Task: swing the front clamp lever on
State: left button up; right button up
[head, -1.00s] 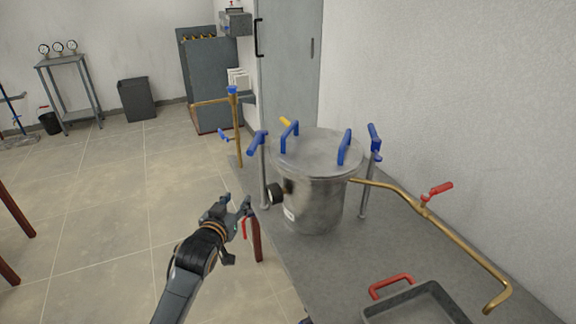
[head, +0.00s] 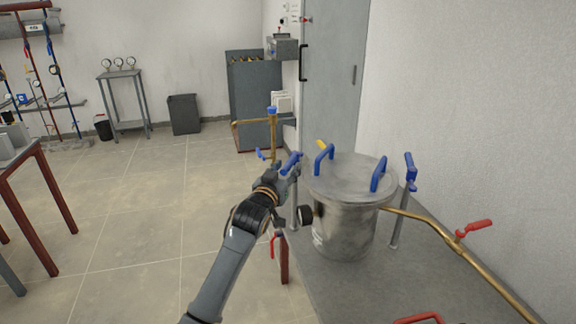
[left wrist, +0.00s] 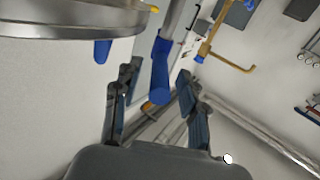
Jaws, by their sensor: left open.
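A steel lidded vessel (head: 345,225) stands on the grey bench, its lid (head: 350,172) carrying two blue handles. A blue clamp lever (head: 292,160) tops a post at the vessel's left side; I take it for the front one. In the left wrist view the blue lever (left wrist: 160,72) lies between the fingers, apparently untouched. My left gripper (head: 282,173) is open at this lever, which it partly hides in the head view. Another blue clamp lever (head: 410,170) tops a post on the right. A yellow-ended part (head: 321,144) shows behind the lid. My right gripper is out of view.
A brass pipe with a red lever (head: 474,228) runs right of the vessel. Another brass pipe (head: 273,130) stands behind my gripper. A red handle (head: 422,318) shows at the bottom edge. The floor (head: 150,220) to the left is clear.

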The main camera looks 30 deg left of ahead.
pick_arm(q)
jog(key=shift+x, duration=0.95)
grip_shut()
